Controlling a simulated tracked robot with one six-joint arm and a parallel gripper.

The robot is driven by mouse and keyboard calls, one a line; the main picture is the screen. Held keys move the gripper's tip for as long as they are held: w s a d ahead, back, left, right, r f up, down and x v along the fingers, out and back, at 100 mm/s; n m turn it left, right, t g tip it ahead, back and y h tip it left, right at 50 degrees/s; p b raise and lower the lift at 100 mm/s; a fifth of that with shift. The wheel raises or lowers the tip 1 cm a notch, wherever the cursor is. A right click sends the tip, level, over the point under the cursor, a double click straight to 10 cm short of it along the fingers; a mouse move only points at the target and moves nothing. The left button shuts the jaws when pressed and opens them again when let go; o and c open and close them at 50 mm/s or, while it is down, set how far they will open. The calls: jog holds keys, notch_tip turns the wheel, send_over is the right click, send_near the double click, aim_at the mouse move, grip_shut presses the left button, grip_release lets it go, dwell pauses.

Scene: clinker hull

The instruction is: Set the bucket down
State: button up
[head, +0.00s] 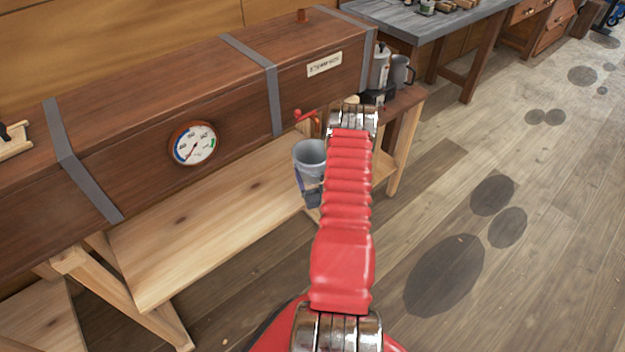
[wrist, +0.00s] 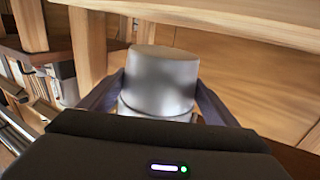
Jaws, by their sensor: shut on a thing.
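The bucket (head: 310,157) is a small grey metal pail. In the head view it stands upright, mouth up, just left of my red arm and in front of the long wooden box's stand. My gripper (head: 312,191) is shut on it, partly hidden behind my arm. In the wrist view the bucket (wrist: 160,80) fills the middle, with a dark finger on each side of it. I cannot tell from these frames whether its base touches anything.
The long wooden box (head: 110,130) with a dial gauge (head: 194,145) stands over a pale low shelf (head: 205,225). A red handle (head: 306,116) is near the bucket. A metal pot (head: 380,65) stands on a small table at right. Floor at right is clear, with dark round patches.

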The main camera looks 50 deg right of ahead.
jog(key=shift+f, duration=2.05)
jog(key=o, duration=1.2)
jog(key=shift+f, duration=0.1)
jog(key=shift+s, duration=0.1)
jog(key=v, duration=1.2)
